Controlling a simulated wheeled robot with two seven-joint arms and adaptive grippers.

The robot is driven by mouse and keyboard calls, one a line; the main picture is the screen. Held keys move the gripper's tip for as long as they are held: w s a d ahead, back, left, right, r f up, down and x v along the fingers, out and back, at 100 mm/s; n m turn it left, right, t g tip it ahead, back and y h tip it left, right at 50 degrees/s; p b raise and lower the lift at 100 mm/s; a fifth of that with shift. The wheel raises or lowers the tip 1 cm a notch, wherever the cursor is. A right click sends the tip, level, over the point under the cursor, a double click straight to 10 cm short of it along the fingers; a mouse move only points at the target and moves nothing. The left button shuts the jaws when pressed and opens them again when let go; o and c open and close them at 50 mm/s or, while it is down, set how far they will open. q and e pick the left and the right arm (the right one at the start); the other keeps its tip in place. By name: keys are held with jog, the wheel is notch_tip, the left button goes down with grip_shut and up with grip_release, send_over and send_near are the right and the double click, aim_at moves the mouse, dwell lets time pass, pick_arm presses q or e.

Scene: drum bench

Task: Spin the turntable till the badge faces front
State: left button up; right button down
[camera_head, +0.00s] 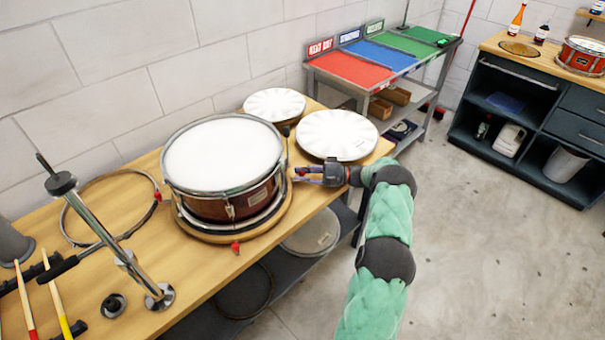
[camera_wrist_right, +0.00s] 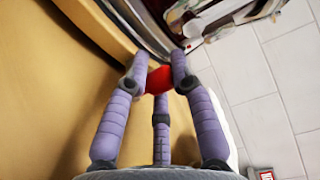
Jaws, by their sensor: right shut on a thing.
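The snare drum (camera_head: 222,170), with a white head and brown shell, sits on a round wooden turntable (camera_head: 265,228) on the bench. A red knob (camera_head: 235,247) shows on the turntable's front rim, and another (camera_head: 158,196) at its left. My right gripper (camera_head: 297,178) is at the drum's right side, low by the turntable rim. In the right wrist view, its fingers (camera_wrist_right: 158,72) are closed around a red knob (camera_wrist_right: 158,80). My left gripper is not in view.
Two white drum heads (camera_head: 337,135) (camera_head: 274,104) lie behind and right of the drum. A metal hoop (camera_head: 95,240), a chrome stand (camera_head: 110,240) and drumsticks (camera_head: 55,295) occupy the bench's left. A rack with coloured mats (camera_head: 350,68) stands behind.

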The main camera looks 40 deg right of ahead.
jog(key=shift+a+f, duration=0.1)
jog(key=shift+f, duration=0.15)
jog(key=c, duration=1)
grip_release()
jog(key=shift+w, duration=0.15)
jog(key=shift+r, duration=0.1)
jog(key=v, duration=1.2)
